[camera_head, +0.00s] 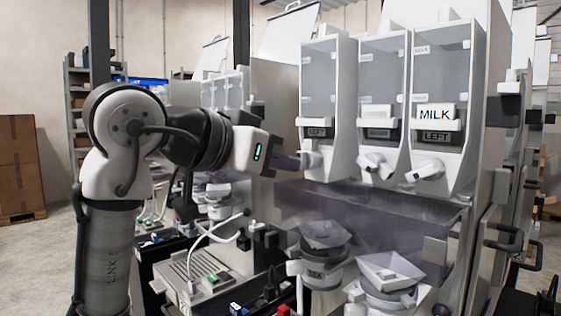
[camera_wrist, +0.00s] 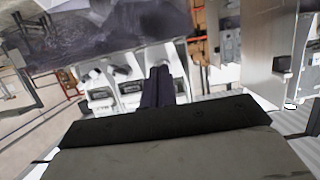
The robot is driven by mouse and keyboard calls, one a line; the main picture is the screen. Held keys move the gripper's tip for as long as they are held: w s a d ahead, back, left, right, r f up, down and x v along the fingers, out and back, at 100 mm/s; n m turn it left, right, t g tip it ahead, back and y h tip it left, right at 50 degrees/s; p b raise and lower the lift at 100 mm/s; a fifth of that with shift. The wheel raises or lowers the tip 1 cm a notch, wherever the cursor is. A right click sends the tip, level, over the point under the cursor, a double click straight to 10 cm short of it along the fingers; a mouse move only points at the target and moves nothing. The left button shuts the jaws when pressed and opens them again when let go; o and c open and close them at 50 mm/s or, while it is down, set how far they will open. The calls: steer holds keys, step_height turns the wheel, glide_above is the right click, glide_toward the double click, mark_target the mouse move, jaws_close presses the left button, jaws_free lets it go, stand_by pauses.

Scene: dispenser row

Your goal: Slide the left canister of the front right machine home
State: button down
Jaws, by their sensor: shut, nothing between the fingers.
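The canister marked MILK and LEFT (camera_head: 440,65) is the rightmost of three clear-fronted canisters on the nearest machine. It stands upright above its white spout (camera_head: 428,170). I cannot tell how far in it sits. The middle canister (camera_head: 382,75) and the far canister (camera_head: 318,80) stand beside it; their small labels are hard to read. My gripper (camera_head: 300,161) is shut and empty, its dark fingers in front of the far canister's spout. I cannot tell if they touch. The fingers also show in the wrist view (camera_wrist: 158,85), before the upside-down machine front.
Below the canisters are a smoky translucent panel (camera_head: 370,220) and white bowls (camera_head: 390,272) on round containers. A counter with a drip tray (camera_head: 205,275) and cables is at lower left. Door handles (camera_head: 503,238) jut out at right. Open floor lies at far left.

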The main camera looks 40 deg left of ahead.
mark_target(298, 156)
steer(key=shift+w, duration=0.1)
steer(key=shift+w+d+p, duration=0.2)
steer(key=shift+w+p, duration=0.3)
steer(key=shift+w, duration=1.85)
steer(key=s, duration=0.8)
steer(key=shift+a, duration=0.3)
